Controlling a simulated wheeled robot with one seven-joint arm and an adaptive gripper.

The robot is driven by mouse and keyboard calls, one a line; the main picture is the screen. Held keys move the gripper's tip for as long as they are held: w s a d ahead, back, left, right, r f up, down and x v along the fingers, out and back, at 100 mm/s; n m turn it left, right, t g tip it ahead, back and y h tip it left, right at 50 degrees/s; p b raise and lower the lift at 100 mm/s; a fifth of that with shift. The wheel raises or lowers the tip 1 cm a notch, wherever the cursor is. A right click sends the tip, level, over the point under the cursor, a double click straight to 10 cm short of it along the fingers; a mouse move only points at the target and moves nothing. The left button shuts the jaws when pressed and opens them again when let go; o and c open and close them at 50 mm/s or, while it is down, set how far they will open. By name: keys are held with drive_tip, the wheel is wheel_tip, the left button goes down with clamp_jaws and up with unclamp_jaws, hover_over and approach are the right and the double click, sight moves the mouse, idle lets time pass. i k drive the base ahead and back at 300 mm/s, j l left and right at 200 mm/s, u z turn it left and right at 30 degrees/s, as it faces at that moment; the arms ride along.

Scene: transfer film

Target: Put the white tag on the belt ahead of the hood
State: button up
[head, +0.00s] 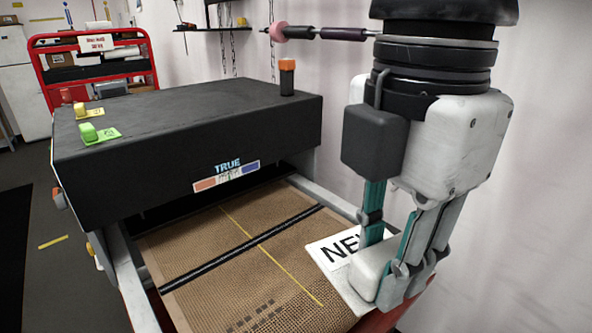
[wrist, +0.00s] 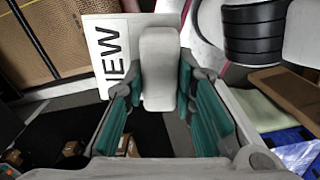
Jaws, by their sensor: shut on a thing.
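The white tag (head: 328,254), lettered in black with "NEW" partly covered, is in my gripper (head: 377,277). The gripper is shut on one edge of it and points downward. The tag lies about flat at the right side of the brown mesh belt (head: 210,255); I cannot tell whether it touches the belt. The wrist view shows the tag (wrist: 106,48) beside the pale fingertip of my gripper (wrist: 160,70), with the belt (wrist: 68,35) behind and to the left. The black hood (head: 190,130) covers the far part of the belt.
A black bar (head: 245,247) crosses the belt, and a yellow line (head: 270,258) runs along it. An orange-capped bottle (head: 287,78), a green item (head: 88,133) and a yellow item (head: 80,110) stand on the hood. A pale wall is close on the right. A red cart (head: 95,62) stands behind.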

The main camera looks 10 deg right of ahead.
sight(292, 278)
drive_tip(key=i+l+u, duration=0.15)
drive_tip(key=l+u, duration=0.25)
drive_tip(key=i+l+u, duration=0.15)
drive_tip(key=l+u, duration=0.45)
drive_tip(key=u, duration=0.2)
drive_tip(key=l+u, duration=0.15)
drive_tip(key=u, duration=0.15)
